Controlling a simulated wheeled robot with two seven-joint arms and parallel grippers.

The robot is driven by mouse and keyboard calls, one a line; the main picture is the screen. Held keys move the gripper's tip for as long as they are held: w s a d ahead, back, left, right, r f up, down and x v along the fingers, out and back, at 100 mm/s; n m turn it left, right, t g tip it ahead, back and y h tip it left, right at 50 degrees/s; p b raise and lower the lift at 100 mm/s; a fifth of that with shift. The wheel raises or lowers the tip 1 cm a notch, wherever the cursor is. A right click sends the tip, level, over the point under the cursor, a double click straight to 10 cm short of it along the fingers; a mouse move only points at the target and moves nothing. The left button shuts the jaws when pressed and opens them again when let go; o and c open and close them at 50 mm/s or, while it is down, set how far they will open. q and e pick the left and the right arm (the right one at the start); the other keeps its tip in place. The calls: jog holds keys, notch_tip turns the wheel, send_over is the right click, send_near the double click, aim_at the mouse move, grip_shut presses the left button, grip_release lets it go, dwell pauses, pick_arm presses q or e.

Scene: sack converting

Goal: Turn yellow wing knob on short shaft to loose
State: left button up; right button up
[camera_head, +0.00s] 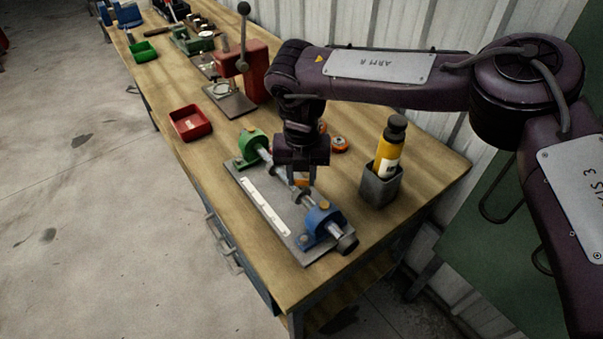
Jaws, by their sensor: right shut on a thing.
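A fixture on a grey base plate (262,203) lies on the workbench, with a metal shaft running between a green bracket (250,143) and a blue bracket (318,220). My right gripper (302,183) points down over the middle of the shaft. It is shut on a yellow-orange piece (301,181) there, which looks like the wing knob. The fingers and gripper body hide much of it, so its turn angle cannot be told. A dark round end (347,243) shows at the near end of the shaft. My left gripper is not in view.
A grey holder (380,187) with a yellow bottle (387,152) stands close to the right of the fixture. Orange round parts (339,144) lie behind the gripper. A red tray (190,122) and a red lever press (255,70) stand farther back. The bench front right is bare.

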aim_at(301, 180)
jog(key=n, duration=0.3)
jog(key=shift+n, duration=2.1)
jog(key=o, duration=1)
notch_tip(301, 180, up, 7)
jog(key=shift+f+b, duration=0.1)
jog(key=shift+b, duration=0.7)
jog(key=shift+r, duration=0.55)
